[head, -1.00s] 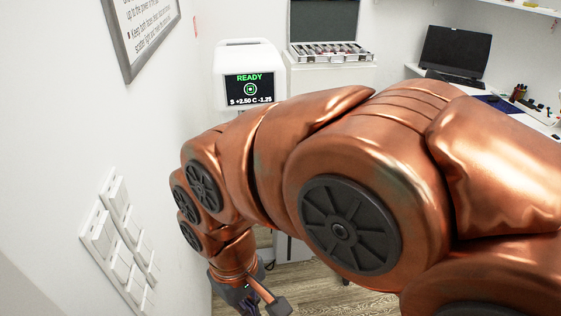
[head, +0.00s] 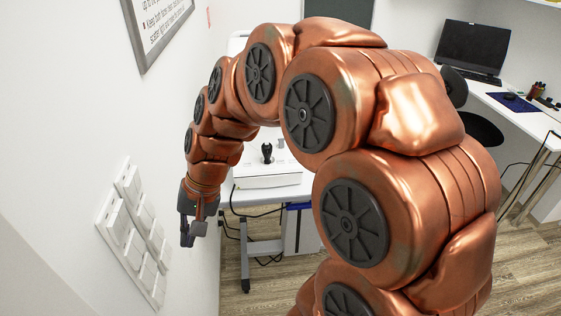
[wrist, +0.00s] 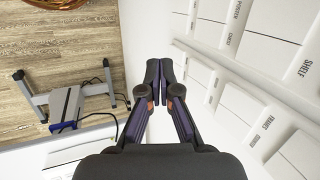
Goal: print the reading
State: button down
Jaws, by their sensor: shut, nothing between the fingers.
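The eye-test device shows only in part behind my arm in the head view. Its white base (head: 265,178) with a black joystick (head: 267,151) stands on a small white table. Its screen is hidden by my arm, so no reading shows now. My gripper (head: 190,240) hangs pointing down near the left wall, in front of and left of the device table. In the wrist view my gripper (wrist: 159,82) has its dark fingers together with nothing between them. No print button can be made out.
A white switch panel (head: 133,233) is on the left wall, close to my gripper; its switches in the wrist view (wrist: 272,50) carry labels such as SHELF and FRAMES. The table's grey leg (head: 245,262) and cables stand on the wood floor.

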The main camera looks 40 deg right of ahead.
jog(key=w+d+m+t, duration=0.6)
jog(key=w+d+m, duration=0.4)
jog(key=w+d, duration=0.85)
jog(key=d+f+m+t+h, duration=0.1)
jog(key=d+f+m, duration=0.1)
jog(key=d, duration=0.7)
jog(key=d+f+m+t+h, duration=0.1)
jog(key=d+m, duration=0.3)
jog(key=d, duration=0.5)
jog(key=d+f+m+t+h, duration=0.1)
jog(key=d+f+m+h, duration=0.1)
jog(key=d, duration=0.7)
jog(key=shift+f+m+p, duration=0.4)
jog(key=shift+f+m, duration=0.25)
jog(key=shift+m, duration=0.15)
jog(key=shift+a, duration=0.1)
jog(key=b, duration=0.5)
send_over(281, 161)
jog(key=s, duration=0.1)
jog(key=f, duration=0.6)
jog(key=shift+s+a+f, duration=0.2)
jog(key=shift+a+f, duration=0.1)
jog(key=shift+w+d+f+b, duration=0.15)
jog(key=shift+f+b, duration=0.55)
jog(key=shift+f, duration=0.3)
jog(key=shift+f, duration=0.15)
